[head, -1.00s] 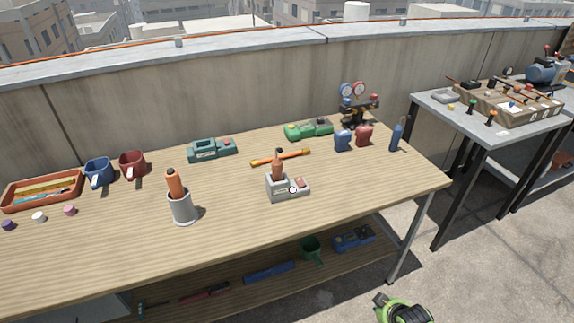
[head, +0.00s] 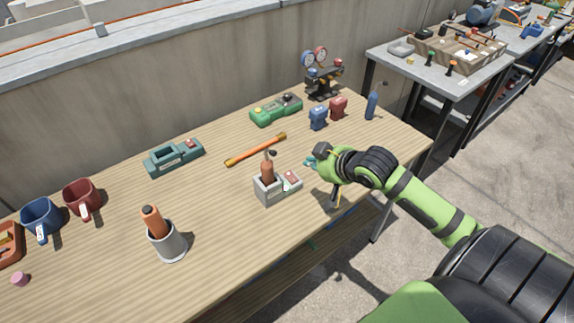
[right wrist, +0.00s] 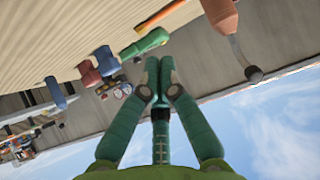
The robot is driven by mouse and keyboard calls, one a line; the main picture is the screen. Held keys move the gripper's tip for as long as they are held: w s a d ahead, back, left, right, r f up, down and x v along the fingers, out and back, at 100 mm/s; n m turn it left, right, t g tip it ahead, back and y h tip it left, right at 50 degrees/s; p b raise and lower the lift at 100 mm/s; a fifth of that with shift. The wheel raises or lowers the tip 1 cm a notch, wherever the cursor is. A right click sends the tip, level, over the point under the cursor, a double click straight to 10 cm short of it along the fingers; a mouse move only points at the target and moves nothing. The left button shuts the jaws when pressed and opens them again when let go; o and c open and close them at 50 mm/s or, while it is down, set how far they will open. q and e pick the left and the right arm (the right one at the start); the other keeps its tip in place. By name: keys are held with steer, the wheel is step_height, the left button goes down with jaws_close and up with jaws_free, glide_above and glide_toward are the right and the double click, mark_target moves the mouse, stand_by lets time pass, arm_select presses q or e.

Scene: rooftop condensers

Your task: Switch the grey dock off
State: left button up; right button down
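The grey dock (head: 266,195) stands on the wooden workbench, with an orange-brown tool (head: 267,171) upright in it. A small red-and-white part (head: 291,177) shows on the top of its right side; its switch state is too small to read. My right gripper (head: 311,162) is above the bench, just right of the dock and apart from it in the head view. In the right wrist view its teal fingers (right wrist: 160,68) are together with nothing between them. The tool (right wrist: 220,14) shows there at the top right; the dock is not visible. My left gripper is in neither view.
A teal dock (head: 175,157) and a green dock (head: 277,109) stand farther back. An orange bar (head: 255,149) lies behind the grey dock. A grey cup (head: 169,244) with an orange-handled tool stands to its left front. The bench in front is clear.

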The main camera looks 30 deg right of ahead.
glide_above(292, 177)
step_height(292, 177, down, 6)
steer(key=shift+s+f, duration=0.1)
steer(key=shift+s, duration=0.05)
step_height(292, 177, down, 3)
steer(key=shift+r+p, duration=0.2)
steer(key=shift+p, duration=0.2)
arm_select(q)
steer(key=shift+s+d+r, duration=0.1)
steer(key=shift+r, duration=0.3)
arm_select(e)
steer(key=shift+f, duration=0.7)
